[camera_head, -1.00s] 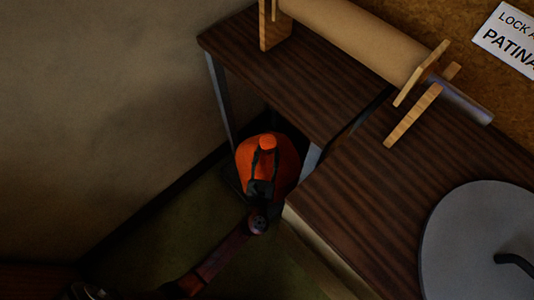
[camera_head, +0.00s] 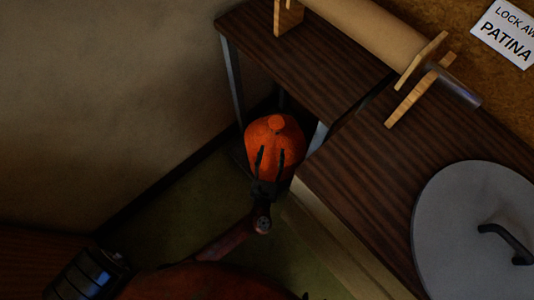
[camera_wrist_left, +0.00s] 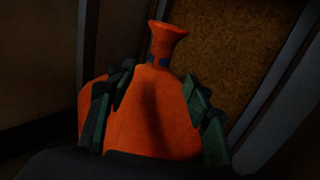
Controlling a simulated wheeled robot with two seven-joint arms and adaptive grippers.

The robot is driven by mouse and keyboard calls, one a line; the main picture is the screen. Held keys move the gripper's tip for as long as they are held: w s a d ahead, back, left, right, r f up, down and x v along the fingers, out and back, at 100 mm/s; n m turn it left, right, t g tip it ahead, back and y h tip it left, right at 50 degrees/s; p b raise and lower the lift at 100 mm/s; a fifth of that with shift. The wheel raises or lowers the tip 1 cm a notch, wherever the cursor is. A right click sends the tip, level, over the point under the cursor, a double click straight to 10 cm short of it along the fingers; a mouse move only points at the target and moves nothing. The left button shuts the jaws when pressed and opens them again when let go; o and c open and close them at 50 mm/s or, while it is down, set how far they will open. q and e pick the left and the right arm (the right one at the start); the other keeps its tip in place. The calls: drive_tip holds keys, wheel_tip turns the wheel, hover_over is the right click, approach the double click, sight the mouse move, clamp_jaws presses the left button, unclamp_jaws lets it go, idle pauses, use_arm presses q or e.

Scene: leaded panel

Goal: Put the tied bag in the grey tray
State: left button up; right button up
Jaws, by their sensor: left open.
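The tied bag (camera_head: 276,126) is bright orange, with a narrow neck that flares at the top. It stands upright, low in the corner beside the dark wooden worktop. My left gripper (camera_head: 271,152) is open, its two dark fingers spread in front of the bag's body, below the neck. In the left wrist view the bag (camera_wrist_left: 165,45) fills the middle, with a dark blue tie around its neck. The fingers of the left gripper (camera_wrist_left: 158,75) lie apart on either side of it there. What the bag rests on is mostly hidden. I cannot make out a grey tray.
A brown paper roll (camera_head: 360,30) lies in a wooden holder on the worktop (camera_head: 365,180). A grey round disc (camera_head: 455,215) with a black handle lies at the right. A worktop leg (camera_head: 234,80) stands left of the bag. The wall closes off the left side.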

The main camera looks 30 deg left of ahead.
use_arm(q)
drive_tip(key=shift+p+v, duration=0.35)
drive_tip(key=shift+v, duration=1.2)
